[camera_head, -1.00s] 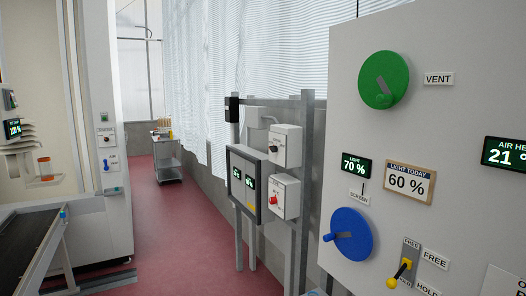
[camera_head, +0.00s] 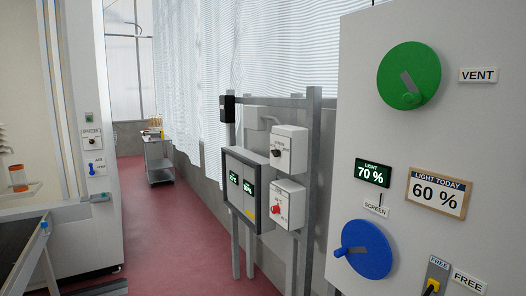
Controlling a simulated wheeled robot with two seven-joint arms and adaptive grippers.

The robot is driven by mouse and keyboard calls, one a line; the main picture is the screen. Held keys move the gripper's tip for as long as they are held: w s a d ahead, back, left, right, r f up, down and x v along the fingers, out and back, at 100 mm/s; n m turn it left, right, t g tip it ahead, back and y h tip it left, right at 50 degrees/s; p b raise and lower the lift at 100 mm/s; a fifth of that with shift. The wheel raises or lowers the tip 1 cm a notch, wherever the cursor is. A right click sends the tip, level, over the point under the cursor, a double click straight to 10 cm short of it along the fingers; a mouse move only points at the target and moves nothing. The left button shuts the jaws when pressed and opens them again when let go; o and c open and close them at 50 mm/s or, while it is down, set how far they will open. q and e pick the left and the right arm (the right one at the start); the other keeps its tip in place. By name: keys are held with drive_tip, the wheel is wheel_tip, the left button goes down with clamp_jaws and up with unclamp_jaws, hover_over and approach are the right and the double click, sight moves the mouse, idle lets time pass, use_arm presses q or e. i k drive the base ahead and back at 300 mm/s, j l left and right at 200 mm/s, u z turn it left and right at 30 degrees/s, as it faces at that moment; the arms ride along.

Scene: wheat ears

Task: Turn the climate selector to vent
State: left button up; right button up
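A large green round dial (camera_head: 421,67) with a grey diagonal bar and a small green knob is on the pale panel at the right. A "VENT" label (camera_head: 478,75) is to its right. Below is a blue round dial (camera_head: 370,262) with a knob at its left edge, under a "SCREEN" label (camera_head: 376,209). No label reading "climate" is legible, so I cannot tell which control is the climate selector. Neither gripper is in view.
A "LIGHT 70 %" display (camera_head: 372,173) and a framed "60 %" sign (camera_head: 437,193) sit between the dials. A post-mounted rack holds grey boxes with a black knob (camera_head: 277,153) and a red knob (camera_head: 275,209). The red floor (camera_head: 185,235) is clear along the aisle to a cart (camera_head: 158,165).

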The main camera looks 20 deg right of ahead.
sight(276, 152)
drive_tip(key=i, duration=1.95)
drive_tip(key=i+z, duration=0.1)
drive_tip(key=i, duration=0.5)
drive_tip(key=i+j, duration=0.1)
drive_tip(key=i, duration=0.45)
drive_tip(key=i+j+z, duration=0.15)
drive_tip(key=i, duration=0.45)
drive_tip(key=i+z, duration=0.15)
drive_tip(key=z, duration=1.85)
